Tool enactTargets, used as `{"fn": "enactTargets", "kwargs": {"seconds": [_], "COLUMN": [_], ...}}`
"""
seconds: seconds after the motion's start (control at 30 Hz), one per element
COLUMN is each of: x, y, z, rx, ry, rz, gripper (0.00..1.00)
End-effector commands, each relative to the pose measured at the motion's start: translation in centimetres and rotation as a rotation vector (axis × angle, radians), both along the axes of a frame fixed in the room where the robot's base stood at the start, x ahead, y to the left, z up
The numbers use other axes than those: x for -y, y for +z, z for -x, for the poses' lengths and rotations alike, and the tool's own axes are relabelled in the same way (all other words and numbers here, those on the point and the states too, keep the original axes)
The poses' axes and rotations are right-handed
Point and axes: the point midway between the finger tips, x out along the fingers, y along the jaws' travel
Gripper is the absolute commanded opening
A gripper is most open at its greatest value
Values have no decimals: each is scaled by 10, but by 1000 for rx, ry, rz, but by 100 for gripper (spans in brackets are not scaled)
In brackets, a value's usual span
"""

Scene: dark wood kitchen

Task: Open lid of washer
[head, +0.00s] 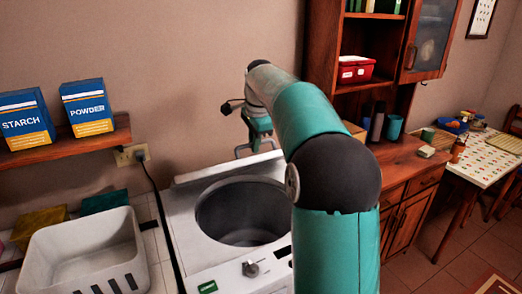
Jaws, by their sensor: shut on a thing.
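The white washer (183,222) stands at the middle bottom, with its round, dark drum (243,212) uncovered and looking empty. Its pale lid (205,171) shows as a narrow strip behind the opening, tilted up at the back. My gripper (257,151) is at the lid's upper edge, near the wall behind the washer. It is shut on the lid; the exact contact is small and hard to make out. My teal arm hides the right part of the washer.
A white basket (82,250) stands left of the washer. A shelf (70,142) with starch and powder boxes is above it. A wooden cabinet (400,160) is at the right, beside a table (488,150). A power cord (152,172) hangs from a wall outlet (128,155).

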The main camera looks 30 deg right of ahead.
Motion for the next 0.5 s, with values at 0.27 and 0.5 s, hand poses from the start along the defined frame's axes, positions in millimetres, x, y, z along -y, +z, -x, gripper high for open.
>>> {"fn": "enactTargets", "kwargs": {"seconds": [0.27,0.5], "x": [-3,0], "y": [17,35], "z": [-25,-46], "rx": [-3,-3], "ry": [4,1], "rz": [-3,-3], "gripper": [0,0]}}
